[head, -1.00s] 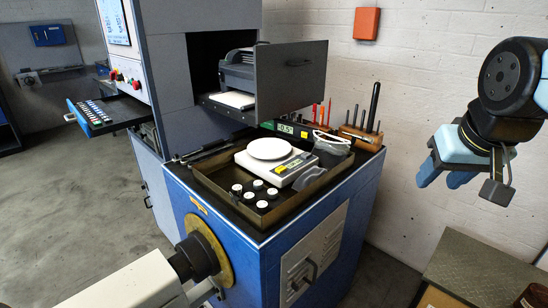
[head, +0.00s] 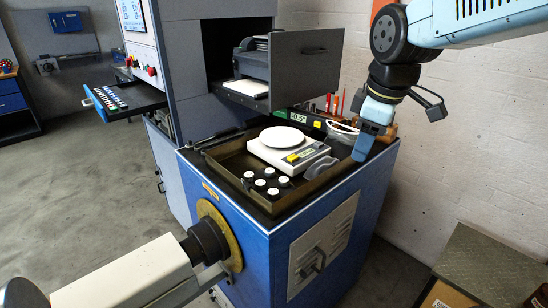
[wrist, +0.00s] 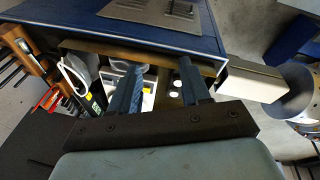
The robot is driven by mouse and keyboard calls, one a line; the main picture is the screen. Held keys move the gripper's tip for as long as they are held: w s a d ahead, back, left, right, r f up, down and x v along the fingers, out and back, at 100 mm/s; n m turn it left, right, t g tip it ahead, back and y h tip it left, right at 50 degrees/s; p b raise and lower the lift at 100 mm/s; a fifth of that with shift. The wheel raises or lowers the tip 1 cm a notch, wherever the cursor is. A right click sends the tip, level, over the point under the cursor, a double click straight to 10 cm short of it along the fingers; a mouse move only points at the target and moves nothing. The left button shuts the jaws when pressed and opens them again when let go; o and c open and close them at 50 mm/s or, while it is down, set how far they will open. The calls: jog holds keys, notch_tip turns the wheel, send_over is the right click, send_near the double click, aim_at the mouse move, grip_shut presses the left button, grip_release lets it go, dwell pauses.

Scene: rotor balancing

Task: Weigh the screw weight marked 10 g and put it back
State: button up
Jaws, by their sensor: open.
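Several dark screw weights with white tops (head: 271,181) stand in the tray in front of the scale. Their markings are too small to read, so I cannot tell which is 10 g. Some white tops also show in the wrist view (wrist: 177,92), by the right finger. The white scale (head: 309,157) has a round white pan (head: 282,137), which looks empty. My gripper (head: 364,148) points down at the right rear edge of the bench, right of the scale and apart from the weights. It is open and empty; in the wrist view its fingers (wrist: 158,78) are spread.
A shallow brown tray (head: 236,192) surrounds the scale and weights. A grey shaped part (head: 320,167) lies right of the scale. Tools in a wooden rack (head: 391,131) and a coiled white cable (head: 342,127) are close to my gripper.

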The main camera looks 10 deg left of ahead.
jog(key=w+a+f+n+g, duration=0.2)
jog(key=a+f+n, duration=0.1)
jog(key=a+n, duration=0.6)
jog(key=n+h, duration=0.1)
jog(key=n, duration=0.4)
send_over(273, 191)
notch_tip(273, 191, down, 4)
jog(key=shift+d+r+g, duration=0.15)
jog(key=shift+r+g, duration=0.05)
jog(key=shift+g, duration=0.1)
jog(key=shift+f, duration=4)
grip_shut()
jog(key=shift+r, duration=2.5)
